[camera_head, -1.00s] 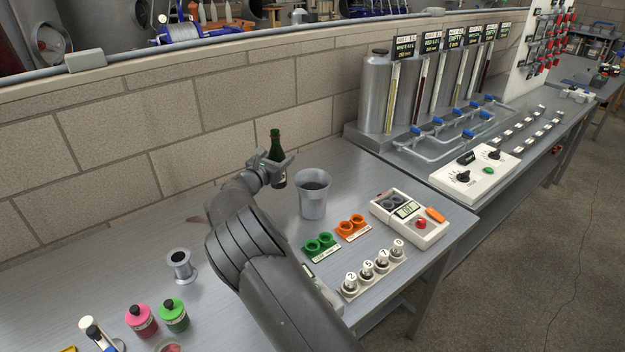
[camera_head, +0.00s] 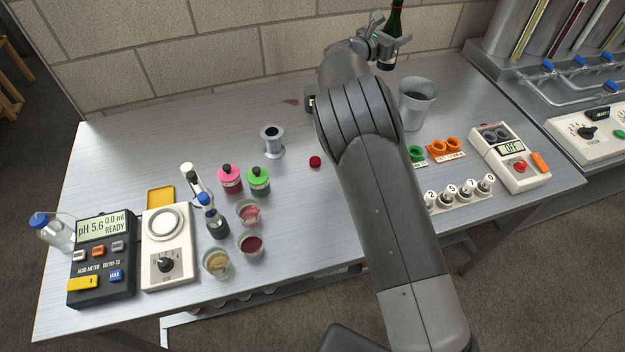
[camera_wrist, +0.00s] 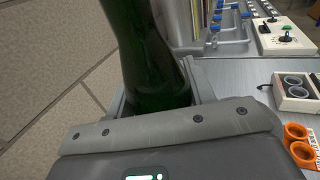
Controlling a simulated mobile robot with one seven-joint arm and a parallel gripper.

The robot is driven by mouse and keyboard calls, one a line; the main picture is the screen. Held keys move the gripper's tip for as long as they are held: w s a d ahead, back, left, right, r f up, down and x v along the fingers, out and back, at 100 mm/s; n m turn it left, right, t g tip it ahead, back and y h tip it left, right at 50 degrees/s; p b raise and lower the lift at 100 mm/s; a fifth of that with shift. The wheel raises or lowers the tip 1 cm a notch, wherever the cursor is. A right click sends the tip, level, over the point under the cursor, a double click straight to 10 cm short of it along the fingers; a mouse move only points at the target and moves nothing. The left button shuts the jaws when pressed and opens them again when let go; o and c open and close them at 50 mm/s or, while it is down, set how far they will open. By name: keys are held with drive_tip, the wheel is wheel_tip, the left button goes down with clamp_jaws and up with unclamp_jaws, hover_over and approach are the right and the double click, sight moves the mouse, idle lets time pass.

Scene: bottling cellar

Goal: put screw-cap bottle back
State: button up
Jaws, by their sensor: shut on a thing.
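The green screw-cap bottle (camera_head: 393,30) is upright between the fingers of my gripper (camera_head: 383,42) at the top of the head view, near the brick wall. My gripper is shut on it. The bottle's top is cut off by the picture edge. In the wrist view the dark green glass of the bottle (camera_wrist: 155,60) fills the space between the fingers, and its ends are out of frame. A small red round piece (camera_head: 315,161) lies on the table left of my arm; I cannot tell whether it is a cap.
A grey bucket (camera_head: 417,103) stands just below and right of my gripper. A metal spool-like holder (camera_head: 272,141), pink (camera_head: 230,179) and green (camera_head: 258,181) bottles, sample cups and a pH meter (camera_head: 103,258) are on the left. Orange cups (camera_head: 445,147) and numbered pieces (camera_head: 460,194) are right of my arm.

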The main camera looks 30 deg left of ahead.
drive_tip(key=s+d+n+y, duration=0.2)
drive_tip(key=s+d+y, duration=0.1)
drive_tip(key=s, duration=1)
drive_tip(key=s+d+n+t+y, duration=0.1)
drive_tip(key=s+d+n+y, duration=0.15)
drive_tip(key=s, duration=0.95)
drive_tip(key=s+d+n+y, duration=0.2)
drive_tip(key=s+y, duration=0.2)
drive_tip(key=s, duration=0.9)
drive_tip(key=shift+m, duration=0.25)
drive_tip(key=shift+s+a+f, duration=0.35)
drive_tip(key=shift+a+f, duration=1.55)
drive_tip(key=shift+f, duration=0.8)
drive_tip(key=shift+s+a+f, duration=0.35)
drive_tip(key=shift+a+f, duration=1.55)
drive_tip(key=shift+f, duration=0.85)
drive_tip(key=shift+s+a+f, duration=0.35)
drive_tip(key=shift+a+f, duration=1.55)
drive_tip(key=shift+f, duration=0.8)
drive_tip(key=shift+f, duration=0.2)
drive_tip(key=o, duration=1.3)
drive_tip(key=shift+c, duration=0.2)
